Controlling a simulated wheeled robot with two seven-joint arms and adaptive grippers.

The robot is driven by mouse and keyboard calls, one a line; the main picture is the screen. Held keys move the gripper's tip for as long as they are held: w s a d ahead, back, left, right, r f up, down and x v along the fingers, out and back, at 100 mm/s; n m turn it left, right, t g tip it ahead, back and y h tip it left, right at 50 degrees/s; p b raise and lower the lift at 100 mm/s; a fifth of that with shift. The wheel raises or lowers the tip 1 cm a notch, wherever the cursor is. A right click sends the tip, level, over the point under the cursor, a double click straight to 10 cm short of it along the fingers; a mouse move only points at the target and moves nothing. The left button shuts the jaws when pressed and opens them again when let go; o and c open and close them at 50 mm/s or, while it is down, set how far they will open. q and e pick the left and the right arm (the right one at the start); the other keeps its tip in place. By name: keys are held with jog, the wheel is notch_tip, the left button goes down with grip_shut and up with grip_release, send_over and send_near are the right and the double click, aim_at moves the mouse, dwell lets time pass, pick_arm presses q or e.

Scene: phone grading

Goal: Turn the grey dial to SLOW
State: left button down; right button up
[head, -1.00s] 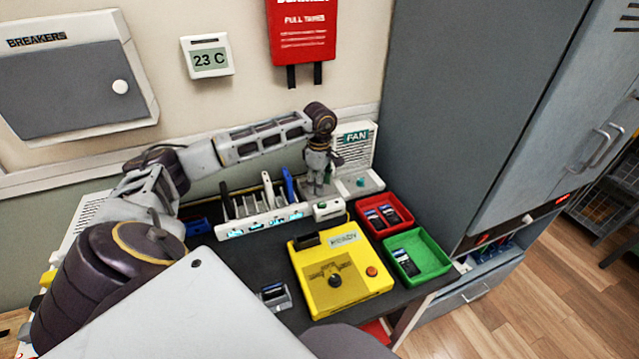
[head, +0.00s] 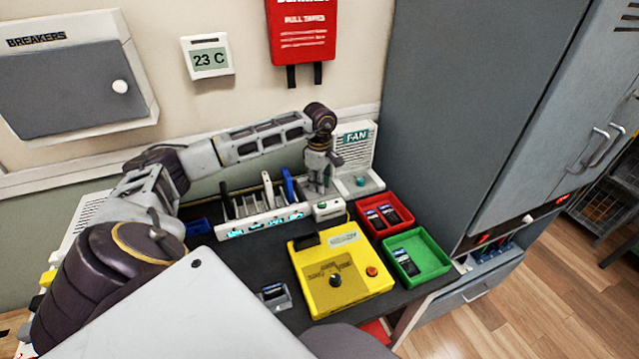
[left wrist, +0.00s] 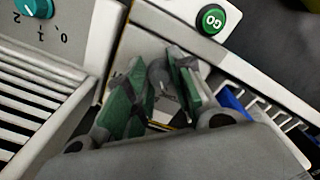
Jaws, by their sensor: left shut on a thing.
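My left gripper (head: 318,188) points down at the back of the bench, between the white charging strip and the fan. In the left wrist view its green-padded fingers (left wrist: 160,72) are shut on the grey dial (left wrist: 158,77), one on each side. The dial sits on a light panel. Most of it is hidden by the fingers, and I cannot read its markings or setting. In the head view the gripper hides the dial. My right gripper is not in view.
The fan (head: 355,150) with its teal knob (head: 361,182) stands close on the right. A green GO button (left wrist: 211,20) is near the fingers. The charging strip (head: 262,224), yellow tester (head: 340,275), red tray (head: 401,208) and green tray (head: 436,268) stand around it.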

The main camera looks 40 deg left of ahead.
pick_arm(q)
jog(key=shift+m, duration=0.9)
jog(key=m+b, duration=0.1)
jog(key=m, duration=0.4)
jog(key=shift+m, duration=0.8)
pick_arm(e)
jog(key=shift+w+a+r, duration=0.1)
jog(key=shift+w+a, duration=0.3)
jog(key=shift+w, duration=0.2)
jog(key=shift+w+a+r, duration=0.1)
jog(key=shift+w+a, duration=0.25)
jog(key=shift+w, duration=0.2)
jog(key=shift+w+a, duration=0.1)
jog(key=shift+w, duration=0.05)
pick_arm(q)
jog(key=c, duration=1.2)
grip_release()
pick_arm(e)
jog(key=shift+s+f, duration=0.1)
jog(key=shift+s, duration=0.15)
